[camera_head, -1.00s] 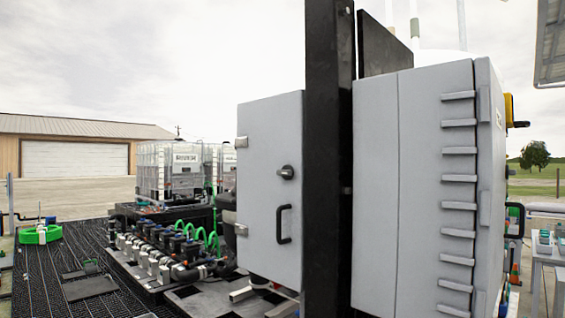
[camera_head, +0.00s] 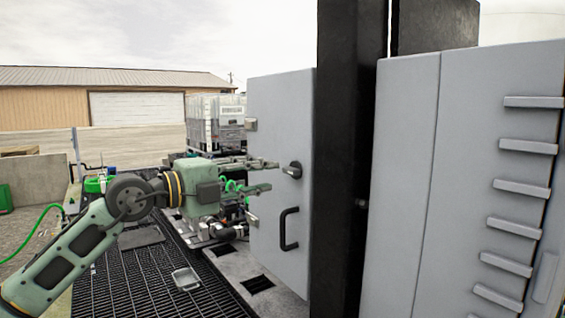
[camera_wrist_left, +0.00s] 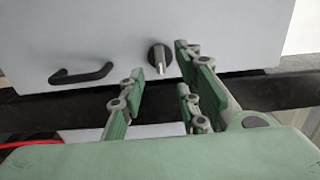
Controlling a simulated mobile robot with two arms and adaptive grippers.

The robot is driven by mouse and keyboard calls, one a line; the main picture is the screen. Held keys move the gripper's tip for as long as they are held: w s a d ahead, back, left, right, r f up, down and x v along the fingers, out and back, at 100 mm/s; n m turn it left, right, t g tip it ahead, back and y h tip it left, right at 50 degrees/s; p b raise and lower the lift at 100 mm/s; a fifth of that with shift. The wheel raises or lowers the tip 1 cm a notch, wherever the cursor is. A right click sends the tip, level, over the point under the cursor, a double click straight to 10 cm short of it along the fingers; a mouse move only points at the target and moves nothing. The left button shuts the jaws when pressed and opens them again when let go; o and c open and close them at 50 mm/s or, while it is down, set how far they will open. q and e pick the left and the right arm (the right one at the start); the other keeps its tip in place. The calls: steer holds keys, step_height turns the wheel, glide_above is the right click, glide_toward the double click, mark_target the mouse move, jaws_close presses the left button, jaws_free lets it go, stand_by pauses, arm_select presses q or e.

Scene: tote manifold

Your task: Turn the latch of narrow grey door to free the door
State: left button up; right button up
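The narrow grey door (camera_head: 278,120) stands closed beside a black post in the head view. It fills the top of the left wrist view (camera_wrist_left: 95,30). Its latch (camera_head: 292,170) is a small dark knob with a lighter grip bar. A black pull handle (camera_head: 288,229) sits below the latch. My left gripper (camera_head: 272,176) is open, its fingers pointing at the door just left of the latch. In the left wrist view the latch (camera_wrist_left: 160,58) lies just beyond and between the two spread fingertips (camera_wrist_left: 158,62), apparently not gripped. My right gripper is not in view.
A black post (camera_head: 345,160) stands right of the door. A large grey cabinet (camera_head: 450,180) with several ledges is further right. Pipework, white tanks (camera_head: 215,120) and a dark grated floor (camera_head: 145,270) lie left and behind.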

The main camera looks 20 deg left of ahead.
mark_target(287, 172)
arm_select(q)
steer(key=p+x, duration=0.2)
steer(key=x, duration=0.2)
steer(key=shift+w+d+r, duration=0.1)
steer(key=shift+d+r, duration=0.1)
steer(key=shift+w+d+f+p, duration=0.25)
steer(key=shift+w+d+p, duration=0.1)
steer(key=shift+w+d, duration=0.3)
steer(key=shift+s+a, duration=0.1)
steer(key=shift+a, duration=0.15)
steer(key=c, duration=0.7)
jaws_close()
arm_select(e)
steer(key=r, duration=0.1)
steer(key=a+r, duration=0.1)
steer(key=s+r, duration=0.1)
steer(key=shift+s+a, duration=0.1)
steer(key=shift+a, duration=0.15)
